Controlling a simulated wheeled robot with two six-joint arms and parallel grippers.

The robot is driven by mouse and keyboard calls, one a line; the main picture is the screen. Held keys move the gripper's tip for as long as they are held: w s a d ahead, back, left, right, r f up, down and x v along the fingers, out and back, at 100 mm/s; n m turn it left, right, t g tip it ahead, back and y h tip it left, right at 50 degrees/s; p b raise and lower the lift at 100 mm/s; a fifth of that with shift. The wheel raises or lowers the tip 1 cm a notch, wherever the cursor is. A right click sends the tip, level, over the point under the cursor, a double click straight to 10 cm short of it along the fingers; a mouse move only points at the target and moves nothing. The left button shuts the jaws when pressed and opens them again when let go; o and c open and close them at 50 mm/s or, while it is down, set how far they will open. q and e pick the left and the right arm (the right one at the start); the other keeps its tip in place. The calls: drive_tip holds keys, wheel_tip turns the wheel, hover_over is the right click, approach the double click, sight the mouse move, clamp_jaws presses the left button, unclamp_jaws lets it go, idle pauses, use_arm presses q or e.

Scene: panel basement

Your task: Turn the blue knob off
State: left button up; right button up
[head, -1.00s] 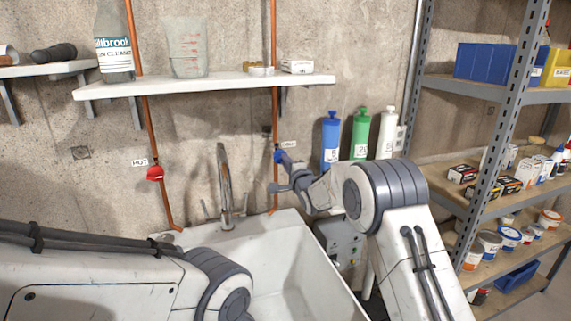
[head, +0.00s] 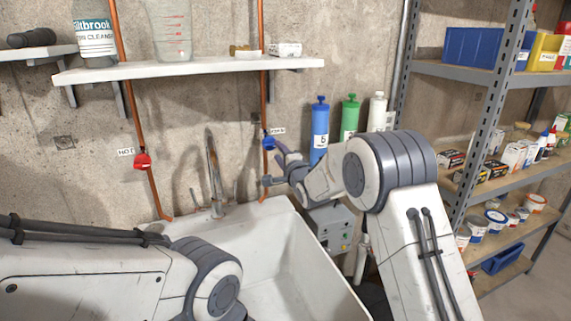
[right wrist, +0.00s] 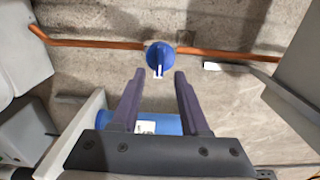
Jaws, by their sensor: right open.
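The blue knob (head: 268,142) is on the right copper pipe on the wall behind the sink. It also shows in the right wrist view (right wrist: 160,55), with a pale marker on its edge. My right gripper (head: 273,166) is open and empty, close to the knob. In the right wrist view its two dark fingers (right wrist: 159,75) point at the knob, which lies just beyond and between the tips. I see no contact. My left arm shows at the lower left of the head view, but its gripper is out of sight.
A red knob (head: 142,160) is on the left pipe by a HOT label. The sink (head: 294,262) and its faucet (head: 214,175) lie below. A wall shelf (head: 190,68) is above. Blue (head: 320,130), green (head: 349,120) and white bottles stand right of the knob, before a metal rack.

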drive_tip(key=b+v, duration=0.1)
drive_tip(key=v, duration=0.5)
drive_tip(key=shift+s, duration=0.35)
drive_tip(key=s+a+f+n+g+h, duration=0.1)
drive_tip(key=s+a+f+n+g, duration=0.2)
drive_tip(key=s, duration=0.5)
drive_tip(key=s+a+f+n+g, duration=0.1)
drive_tip(key=s+f+n+g, duration=0.1)
drive_tip(key=s+n+g, duration=0.4)
drive_tip(key=s+a+f+n+g+h, duration=0.1)
drive_tip(key=s+a+f+n, duration=0.15)
drive_tip(key=s, duration=0.65)
drive_tip(key=s+d+f+n+g+h, duration=0.1)
drive_tip(key=s+d+n+g, duration=0.1)
drive_tip(key=s, duration=0.6)
drive_tip(key=s+d+f+n+g+p, duration=0.1)
drive_tip(key=s+d+n+g, duration=0.1)
drive_tip(key=s+n, duration=0.3)
drive_tip(key=s+d+f+n+g+h, duration=0.1)
drive_tip(key=s+d+n+g, duration=0.2)
drive_tip(key=s, duration=0.8)
drive_tip(key=shift+s+h, duration=0.3)
drive_tip(key=shift+s, duration=0.05)
